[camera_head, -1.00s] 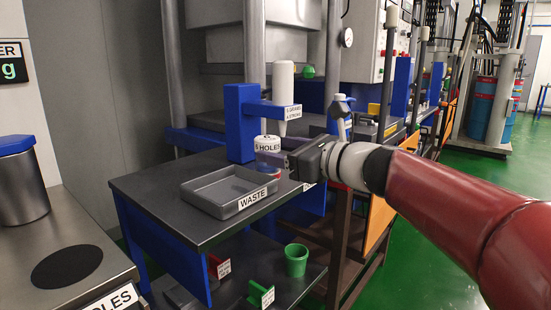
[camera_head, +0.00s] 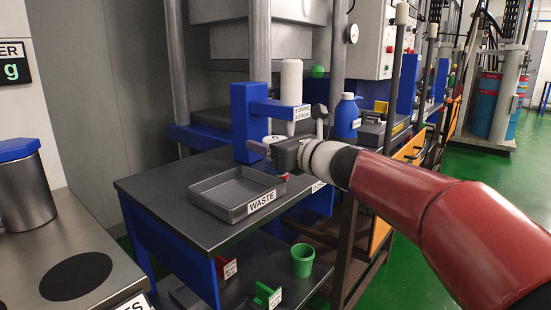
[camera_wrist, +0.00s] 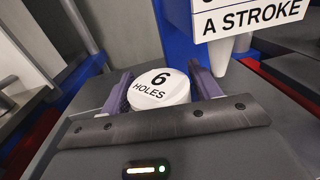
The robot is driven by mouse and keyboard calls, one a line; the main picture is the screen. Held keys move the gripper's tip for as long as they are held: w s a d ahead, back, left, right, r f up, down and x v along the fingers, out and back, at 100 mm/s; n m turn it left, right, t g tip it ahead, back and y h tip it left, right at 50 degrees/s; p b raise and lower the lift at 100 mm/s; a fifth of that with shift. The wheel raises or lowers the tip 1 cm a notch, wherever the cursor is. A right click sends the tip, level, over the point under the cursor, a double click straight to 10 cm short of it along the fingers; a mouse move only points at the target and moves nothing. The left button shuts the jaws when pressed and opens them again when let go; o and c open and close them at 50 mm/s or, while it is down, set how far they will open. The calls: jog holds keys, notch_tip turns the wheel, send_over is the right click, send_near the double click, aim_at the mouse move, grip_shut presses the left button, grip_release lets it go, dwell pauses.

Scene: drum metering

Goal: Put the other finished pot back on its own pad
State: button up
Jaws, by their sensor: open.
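A pot with a white lid marked "6 HOLES" (camera_wrist: 160,88) stands beneath the nozzle of the blue metering stand. In the head view its lid (camera_head: 273,139) is mostly hidden behind my gripper (camera_head: 262,149). In the wrist view my gripper (camera_wrist: 163,88) is open, with one purple finger on each side of the lid. I cannot tell how far the fingertips reach down beside the pot. A round black pad (camera_head: 76,276) lies bare on the steel table at left; only "ES" of its label shows.
A grey waste tray (camera_head: 237,208) sits on the dark bench in front of the stand (camera_head: 247,122). The nozzle (camera_head: 291,100) hangs close above my gripper. A steel canister with a blue lid (camera_head: 22,185) stands behind the pad. A green cup (camera_head: 302,260) is on the lower shelf.

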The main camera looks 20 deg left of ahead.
jog(key=shift+c, duration=0.4)
jog(key=c, duration=0.7)
jog(key=shift+c, duration=1.4)
jog(key=shift+r, duration=0.15)
